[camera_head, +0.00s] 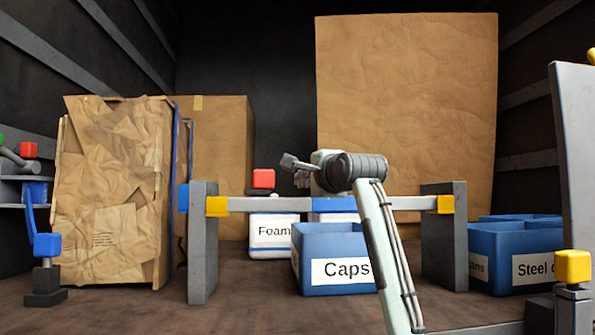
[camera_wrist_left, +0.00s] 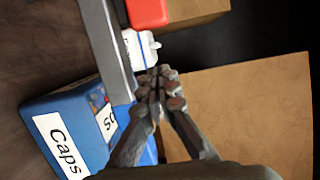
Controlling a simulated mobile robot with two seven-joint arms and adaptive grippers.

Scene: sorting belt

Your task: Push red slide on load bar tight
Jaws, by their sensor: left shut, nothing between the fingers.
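The load bar (camera_head: 270,204) runs level between two grey posts, with a yellow block at each end; in the left wrist view it is a grey bar (camera_wrist_left: 108,50). The red slide (camera_head: 263,178) shows as a red block just above the bar's left half, and in the left wrist view at the top (camera_wrist_left: 148,12). I cannot tell how it joins the bar. My left gripper (camera_head: 298,172) is above the bar, to the right of the red block and apart from it. In the left wrist view its fingertips (camera_wrist_left: 157,88) are together and empty. My right gripper is not in view.
A blue Caps bin (camera_head: 310,240) and a white Foam container (camera_head: 270,250) stand below or behind the bar. More blue bins (camera_head: 540,235) are at right. A wrapped carton (camera_head: 110,180) stands left; a large cardboard box (camera_head: 410,100) is behind. A yellow-knobbed post (camera_head: 573,267) is at front right.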

